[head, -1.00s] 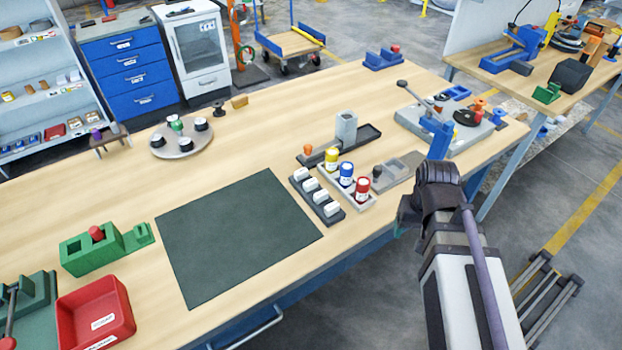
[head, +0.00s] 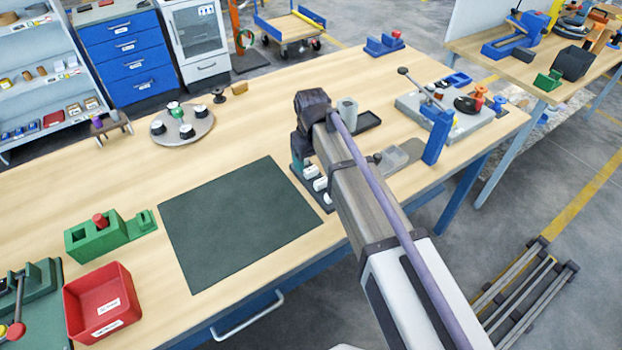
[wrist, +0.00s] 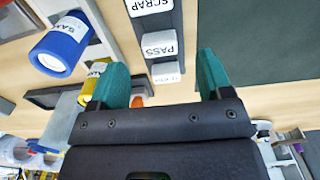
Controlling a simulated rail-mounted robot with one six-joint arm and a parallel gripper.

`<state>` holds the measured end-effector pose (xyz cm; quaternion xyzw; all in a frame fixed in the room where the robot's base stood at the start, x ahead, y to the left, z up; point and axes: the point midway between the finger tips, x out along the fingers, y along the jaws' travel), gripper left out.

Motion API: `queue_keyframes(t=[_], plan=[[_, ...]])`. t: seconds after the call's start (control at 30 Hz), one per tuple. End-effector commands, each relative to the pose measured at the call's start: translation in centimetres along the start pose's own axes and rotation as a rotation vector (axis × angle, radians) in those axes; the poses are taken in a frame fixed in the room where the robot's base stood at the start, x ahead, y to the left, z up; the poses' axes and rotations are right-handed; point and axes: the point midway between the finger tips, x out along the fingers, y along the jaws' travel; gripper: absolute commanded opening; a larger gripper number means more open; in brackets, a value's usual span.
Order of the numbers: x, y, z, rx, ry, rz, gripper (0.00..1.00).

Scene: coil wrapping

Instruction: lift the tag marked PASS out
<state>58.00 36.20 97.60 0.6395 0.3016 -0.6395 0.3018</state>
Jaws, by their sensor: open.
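The tag marked PASS (wrist: 160,44) is a white block standing in a dark rack (wrist: 180,22) with other white tags. In the wrist view it lies just beyond my fingertips, between their lines. The SCRAP tag (wrist: 152,7) is at the top edge, and another tag (wrist: 166,72), its print unclear, is nearer my palm. My gripper (wrist: 161,61) has teal fingers spread wide, with nothing held. In the head view my gripper (head: 297,166) is over the far end of the rack (head: 329,208); my arm hides part of that area, and the tag print is unreadable there.
Beside the rack in the wrist view are a blue labelled cylinder (wrist: 62,43) and a yellow one (wrist: 97,73). A dark green mat (head: 240,225) lies left of the rack in the head view, free of objects. A grey block (head: 347,110) stands behind my arm.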

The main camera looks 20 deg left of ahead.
Motion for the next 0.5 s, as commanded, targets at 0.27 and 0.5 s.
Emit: queue_keyframes(t=[0.27, 0.5], plan=[[4.9, 0.0, -0.3, 0.001, 0.000, 0.000, 0.72], [5.0, 0.0, -0.2, 0.001, 0.000, 0.000, 0.72]])
